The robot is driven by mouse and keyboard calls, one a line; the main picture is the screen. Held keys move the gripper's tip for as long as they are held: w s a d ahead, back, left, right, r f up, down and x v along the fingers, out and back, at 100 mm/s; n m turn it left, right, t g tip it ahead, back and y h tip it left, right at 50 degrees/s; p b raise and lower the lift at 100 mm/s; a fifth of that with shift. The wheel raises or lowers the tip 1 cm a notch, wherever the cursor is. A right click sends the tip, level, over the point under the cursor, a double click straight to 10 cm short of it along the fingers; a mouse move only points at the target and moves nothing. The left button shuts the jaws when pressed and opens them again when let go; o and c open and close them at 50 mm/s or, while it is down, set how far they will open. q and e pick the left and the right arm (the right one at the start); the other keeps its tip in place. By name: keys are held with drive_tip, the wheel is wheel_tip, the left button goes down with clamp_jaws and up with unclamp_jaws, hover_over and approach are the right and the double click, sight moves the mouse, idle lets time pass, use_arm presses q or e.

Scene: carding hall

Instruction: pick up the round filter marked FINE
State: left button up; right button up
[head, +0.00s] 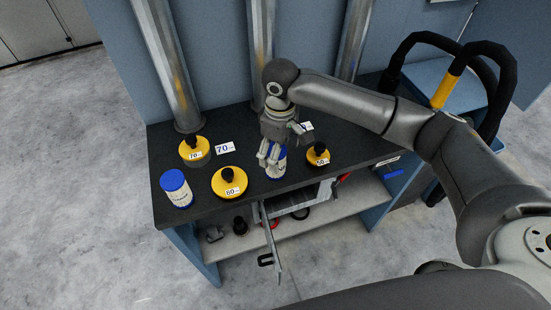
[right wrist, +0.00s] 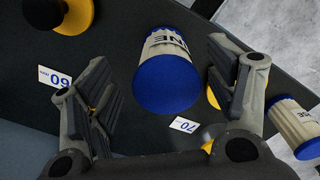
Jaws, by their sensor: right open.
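The round filter, white with a blue end, stands on the dark bench under my right gripper (head: 269,156), partly hidden by its fingers in the head view. In the right wrist view this filter (right wrist: 166,80) lies between the two open fingers of the gripper (right wrist: 165,95), with gaps on both sides, and its label shows "INE". A second blue-and-white filter (head: 177,191) stands at the bench's left front corner. In the right wrist view this second filter (right wrist: 296,122) shows only "SE" of its label. My left gripper is not in view.
Yellow round pieces with black knobs stand on the bench: one at the back left (head: 194,152), one in front (head: 226,184), one to the right (head: 318,158). A "70" card (head: 225,147) lies behind. Metal ducts (head: 168,65) rise at the back. A lower shelf (head: 335,208) holds small items.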

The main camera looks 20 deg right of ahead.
drive_tip(key=f, duration=0.1)
drive_tip(key=f+p, duration=0.1)
drive_tip(key=f, duration=0.2)
drive_tip(key=shift+w+a+f, duration=0.2)
drive_tip(key=shift+a+f, duration=0.05)
drive_tip(key=shift+a, duration=0.15)
drive_tip(key=shift+f, duration=0.35)
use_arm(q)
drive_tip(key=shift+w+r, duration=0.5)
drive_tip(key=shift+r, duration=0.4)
use_arm(e)
drive_tip(key=c, duration=1.1)
